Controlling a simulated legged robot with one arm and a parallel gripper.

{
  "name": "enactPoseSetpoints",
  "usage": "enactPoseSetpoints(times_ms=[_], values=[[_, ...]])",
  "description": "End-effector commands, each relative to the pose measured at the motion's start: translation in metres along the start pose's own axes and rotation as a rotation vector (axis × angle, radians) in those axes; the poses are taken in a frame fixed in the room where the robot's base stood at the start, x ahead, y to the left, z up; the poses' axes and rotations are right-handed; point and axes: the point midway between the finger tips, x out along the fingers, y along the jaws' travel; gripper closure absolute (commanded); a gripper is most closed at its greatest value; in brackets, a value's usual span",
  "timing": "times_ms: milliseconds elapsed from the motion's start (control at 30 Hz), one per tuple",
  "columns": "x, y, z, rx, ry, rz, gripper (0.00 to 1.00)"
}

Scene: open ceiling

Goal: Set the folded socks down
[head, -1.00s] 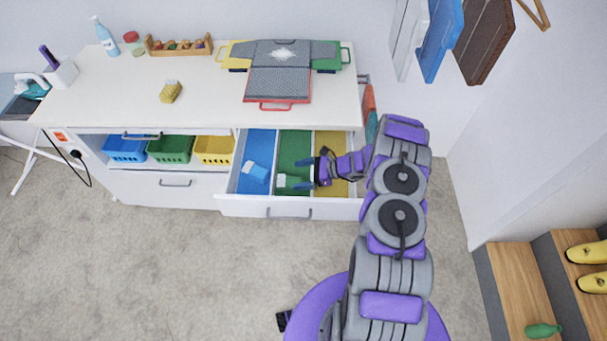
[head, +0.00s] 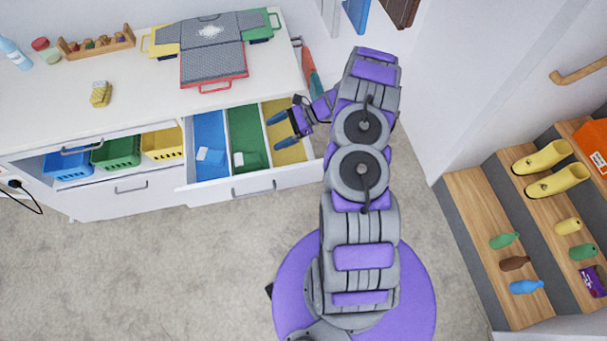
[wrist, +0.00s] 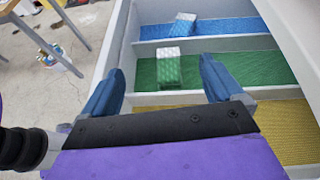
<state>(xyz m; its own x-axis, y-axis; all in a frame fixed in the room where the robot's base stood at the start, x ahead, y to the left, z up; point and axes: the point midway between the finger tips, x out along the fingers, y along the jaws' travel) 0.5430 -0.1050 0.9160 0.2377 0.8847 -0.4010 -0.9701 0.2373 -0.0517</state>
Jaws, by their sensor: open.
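A white-topped green bundle of folded socks (wrist: 168,68) lies in the green compartment (head: 247,137) of the open drawer, near its front end. A similar blue-and-white bundle (head: 210,157) lies in the blue compartment (head: 208,131) to its left. My gripper (head: 278,131) is open and empty above the yellow compartment (head: 290,154), which shows no socks. In the wrist view, its blue fingers stand wide apart, with the green bundle beyond them and not touched. A yellow folded bundle (head: 101,94) sits on the cabinet top.
The drawer's front wall (head: 250,186) and dividers stand around the compartments. A grey folding board (head: 212,50) lies on the cabinet top. Blue, green and yellow baskets (head: 116,152) fill the shelf at left. Steps with shoes and bottles (head: 525,287) stand at right.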

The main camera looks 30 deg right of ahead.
Motion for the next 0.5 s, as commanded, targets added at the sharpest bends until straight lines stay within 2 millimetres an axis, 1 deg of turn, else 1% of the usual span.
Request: enactPoseSetpoints(times_ms=[33,100,167,200,367,500], values=[[0.002,0.000,0.022,-0.043,0.006,0.030,0.06],[0.005,0.006,0.051,-0.106,0.016,0.080,0.06],[0.006,0.011,0.075,-0.160,0.027,0.122,0.06],[0.008,0.016,0.090,-0.196,0.035,0.150,0.06],[0.013,0.042,0.147,-0.342,0.073,0.267,0.06],[0.015,0.071,0.191,-0.465,0.109,0.367,0.06]])
